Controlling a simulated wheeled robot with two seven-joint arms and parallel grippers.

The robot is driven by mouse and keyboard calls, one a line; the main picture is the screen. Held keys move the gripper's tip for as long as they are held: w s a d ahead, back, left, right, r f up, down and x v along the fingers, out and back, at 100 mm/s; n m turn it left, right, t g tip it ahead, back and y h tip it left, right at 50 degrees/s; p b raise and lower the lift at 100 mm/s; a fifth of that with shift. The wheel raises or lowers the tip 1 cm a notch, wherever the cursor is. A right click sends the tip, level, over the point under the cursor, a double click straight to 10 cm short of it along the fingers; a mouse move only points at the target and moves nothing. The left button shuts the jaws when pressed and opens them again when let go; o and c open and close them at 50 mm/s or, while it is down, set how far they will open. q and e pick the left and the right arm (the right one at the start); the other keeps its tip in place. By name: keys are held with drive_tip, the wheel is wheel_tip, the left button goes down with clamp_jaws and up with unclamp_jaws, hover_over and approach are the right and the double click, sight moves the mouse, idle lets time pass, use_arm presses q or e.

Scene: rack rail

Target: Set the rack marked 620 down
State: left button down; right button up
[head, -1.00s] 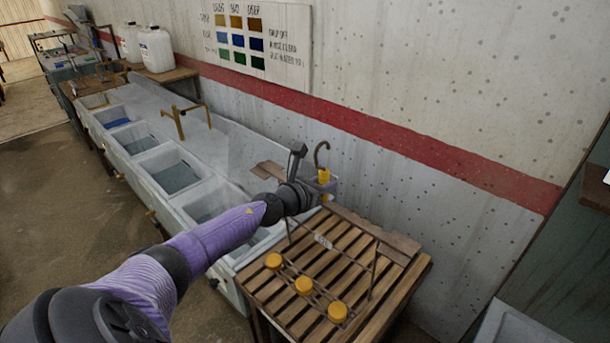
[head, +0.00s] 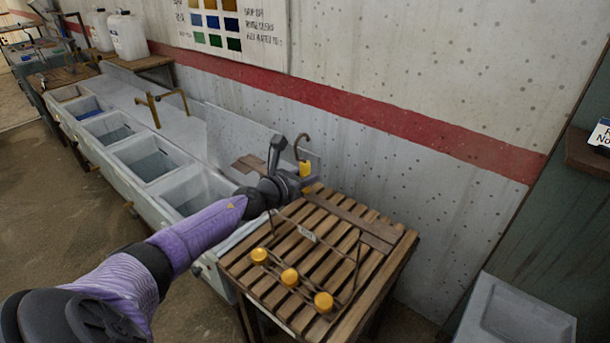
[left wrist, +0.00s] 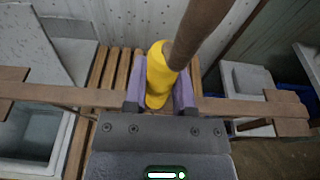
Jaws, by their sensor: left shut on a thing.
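My left gripper (head: 296,184) is shut on a yellow grip (head: 306,169) below a brown hook. The left wrist view shows the yellow grip (left wrist: 158,78) between both fingers. A long wooden crossbar (head: 378,235) runs below the fingers, also in the left wrist view (left wrist: 235,106). A thin wire frame with a small tag (head: 307,234) and three orange knobs (head: 289,277) moves with the gripper and appears part of the held rack. The tag is too small to read surely. The rack is over the slatted wooden table (head: 394,262); I cannot tell whether it touches. My right gripper is not in view.
A row of sinks (head: 152,160) with a brass tap (head: 155,110) lies left of the table. A wall with a red stripe (head: 400,118) stands behind. White jugs (head: 128,36) stand at the far left. A grey box (head: 520,312) stands at lower right.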

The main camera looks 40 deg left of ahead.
use_arm(q)
drive_tip(key=shift+f, duration=0.15)
unclamp_jaws()
idle(0.4)
idle(0.5)
drive_tip(key=shift+s, duration=0.1)
drive_tip(key=shift+s, duration=0.3)
drive_tip(key=f+v, duration=0.2)
drive_tip(key=v, duration=0.8)
drive_tip(key=shift+s, duration=0.6)
